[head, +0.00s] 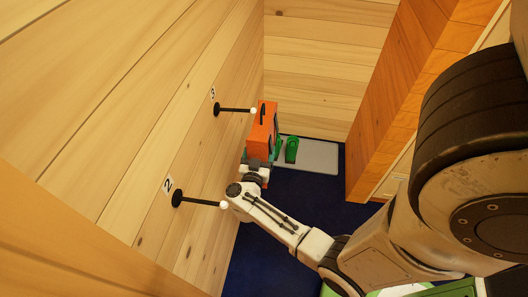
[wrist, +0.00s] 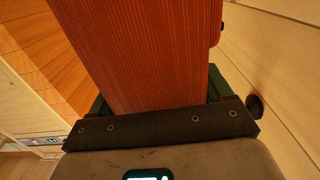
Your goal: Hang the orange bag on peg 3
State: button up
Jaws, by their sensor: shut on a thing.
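The orange bag (head: 264,132) is in my gripper (head: 258,163), beside the log wall in the head view. A dark strap or handle shows at its upper part. In the wrist view the bag's ribbed orange side (wrist: 150,50) fills the space between the jaws (wrist: 160,95). Peg 3 (head: 235,110) is a black rod with a white tip, sticking out of the wall under the label 3. Its tip appears close to the bag's upper left edge; I cannot tell whether they touch. No strap is seen over the peg.
Peg 2 (head: 200,201) sticks out of the wall nearer to me, its white tip close to my forearm. Green boots (head: 291,150) stand on a grey mat (head: 320,155) beyond the bag. The dark blue floor (head: 300,195) is open between the wall and the wooden furniture at right.

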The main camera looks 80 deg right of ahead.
jog(key=w+f+b, duration=0.1)
jog(key=w+b, duration=0.2)
jog(key=w, duration=0.4)
jog(key=shift+a+b, duration=0.25)
jog(key=shift+b, duration=0.15)
dwell(0.5)
jog(key=shift+w+f, duration=0.1)
dwell(0.5)
jog(key=o, duration=1.4)
jog(key=shift+f, duration=0.1)
